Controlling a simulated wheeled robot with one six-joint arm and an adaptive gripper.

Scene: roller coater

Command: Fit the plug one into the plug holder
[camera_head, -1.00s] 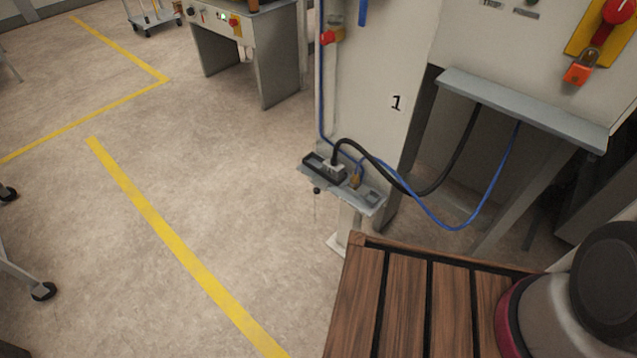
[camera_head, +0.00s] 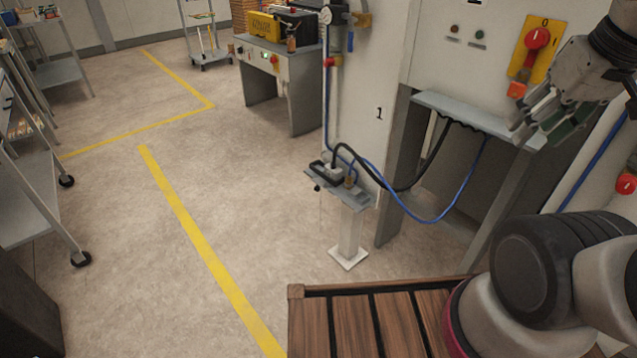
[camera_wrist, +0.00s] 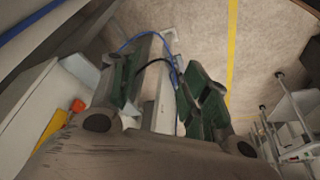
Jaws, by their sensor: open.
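The plug holder (camera_head: 364,200) is a small grey shelf on a white post beside the machine column marked 1. A light grey plug (camera_head: 333,170) on a thick black cable stands at the black block on the holder. A smaller brass-coloured plug (camera_head: 349,181) on a blue cable stands just right of it. I cannot tell which is plug one or how deep either sits. My gripper (camera_head: 540,132) is at the upper right, well away from the holder, open and empty. In the wrist view its green-lined fingers (camera_wrist: 161,88) are spread, with blue and black cables beyond them.
A grey ledge (camera_head: 475,120) juts from the machine, and both cables loop below it. A red rotary switch on a yellow plate (camera_head: 537,40) is near my gripper. A slatted wooden platform (camera_head: 345,325) is in front. Open floor lies left of the holder.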

